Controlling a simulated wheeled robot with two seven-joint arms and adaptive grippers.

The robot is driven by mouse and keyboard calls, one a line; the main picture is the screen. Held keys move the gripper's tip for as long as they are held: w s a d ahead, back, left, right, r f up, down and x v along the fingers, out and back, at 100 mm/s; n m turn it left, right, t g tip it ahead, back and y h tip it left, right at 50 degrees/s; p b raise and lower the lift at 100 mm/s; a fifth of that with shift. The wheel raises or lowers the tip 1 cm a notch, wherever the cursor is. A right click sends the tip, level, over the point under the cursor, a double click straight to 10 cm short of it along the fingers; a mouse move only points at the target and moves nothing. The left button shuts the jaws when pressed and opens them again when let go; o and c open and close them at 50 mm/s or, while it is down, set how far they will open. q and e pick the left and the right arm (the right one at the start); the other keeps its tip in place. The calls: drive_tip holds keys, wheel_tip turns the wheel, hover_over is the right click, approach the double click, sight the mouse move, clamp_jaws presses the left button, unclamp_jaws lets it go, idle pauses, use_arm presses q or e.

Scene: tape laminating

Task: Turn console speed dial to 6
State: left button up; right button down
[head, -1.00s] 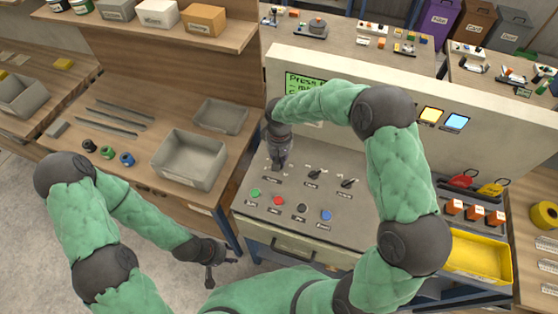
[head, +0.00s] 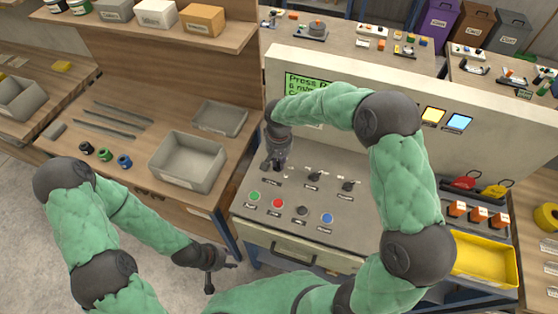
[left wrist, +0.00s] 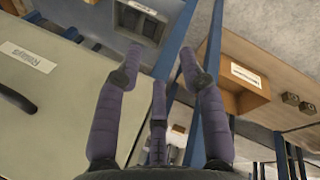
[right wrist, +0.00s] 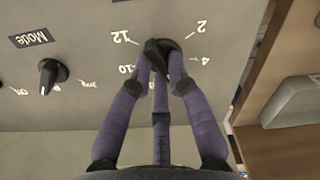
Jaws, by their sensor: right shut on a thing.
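The speed dial (right wrist: 160,46) is a dark knob on the grey console top (head: 300,192), ringed by white numbers, of which 12, 2, 4 and 10 show in the right wrist view. My right gripper (right wrist: 163,62) is shut on this dial, its fingers around the knob. The fingers hide the lower numbers and I cannot tell the pointer's exact direction. In the head view my right gripper (head: 275,166) covers the dial. The green screen (head: 304,86) is partly hidden by my arm; a line on it seems to start with 6. My left gripper (head: 223,277) is open and empty, off the console's front left.
A mode knob (right wrist: 52,73) sits beside the dial, with another knob (head: 348,184) further right. Green, red, black and blue buttons (head: 303,211) line the console front. A grey bin (head: 188,162) stands on the left bench, and a yellow tray (head: 484,260) is at right.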

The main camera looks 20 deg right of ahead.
drive_tip(key=c, duration=1.2)
unclamp_jaws()
wheel_tip(320, 180, up, 12)
